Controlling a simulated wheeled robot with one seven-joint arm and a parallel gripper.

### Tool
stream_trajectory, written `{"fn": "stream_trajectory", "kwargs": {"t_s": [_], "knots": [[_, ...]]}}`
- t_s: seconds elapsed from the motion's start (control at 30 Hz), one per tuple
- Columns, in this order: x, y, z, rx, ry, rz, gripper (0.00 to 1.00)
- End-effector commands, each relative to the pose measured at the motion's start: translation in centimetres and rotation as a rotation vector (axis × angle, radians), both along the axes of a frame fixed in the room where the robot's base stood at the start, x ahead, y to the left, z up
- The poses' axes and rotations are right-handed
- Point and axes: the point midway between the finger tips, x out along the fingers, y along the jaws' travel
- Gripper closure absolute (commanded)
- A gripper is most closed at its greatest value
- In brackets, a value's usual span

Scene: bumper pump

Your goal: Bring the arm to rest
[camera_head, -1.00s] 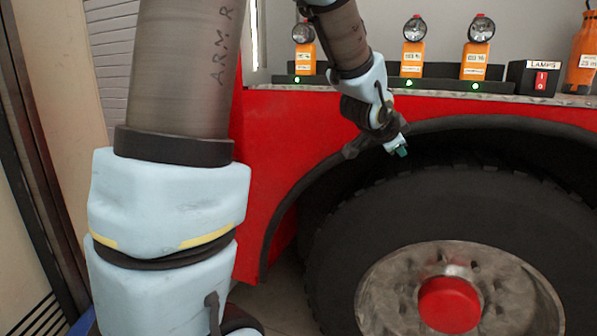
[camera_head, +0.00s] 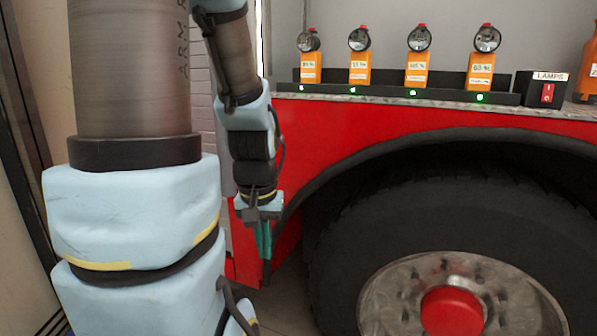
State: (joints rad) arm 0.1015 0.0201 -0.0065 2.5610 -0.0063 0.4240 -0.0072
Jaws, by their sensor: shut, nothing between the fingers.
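My gripper (camera_head: 265,248) hangs at the end of my arm, left of the middle of the picture, with its teal fingers pointing down. The fingers are together and nothing is between them. It is in front of the red side panel (camera_head: 335,137) of the vehicle, left of the wheel arch, and appears apart from both. My forearm runs down from the top of the picture. My thick upper arm fills the left side.
Several orange lamps (camera_head: 416,68) stand in a dark charging rack (camera_head: 390,96) on the ledge, with green lights lit. A switch box labelled LAMPS (camera_head: 541,90) and an orange bottle (camera_head: 590,75) are to the right. A large tyre (camera_head: 350,250) fills the lower right.

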Motion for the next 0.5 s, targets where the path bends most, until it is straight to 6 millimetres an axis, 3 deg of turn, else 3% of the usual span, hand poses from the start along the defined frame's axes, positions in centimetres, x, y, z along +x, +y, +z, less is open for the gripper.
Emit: {"fn": "stream_trajectory", "kwargs": {"t_s": [0.03, 0.3, 0.5], "knots": [[0.0, 0.0, 2.2, 0.0, -0.001, -0.001, 1.0], [0.1, 0.0, 9.8, 0.0, -0.002, -0.003, 1.0], [0.1, 0.0, 13.6, 0.0, -0.002, -0.004, 1.0]]}}
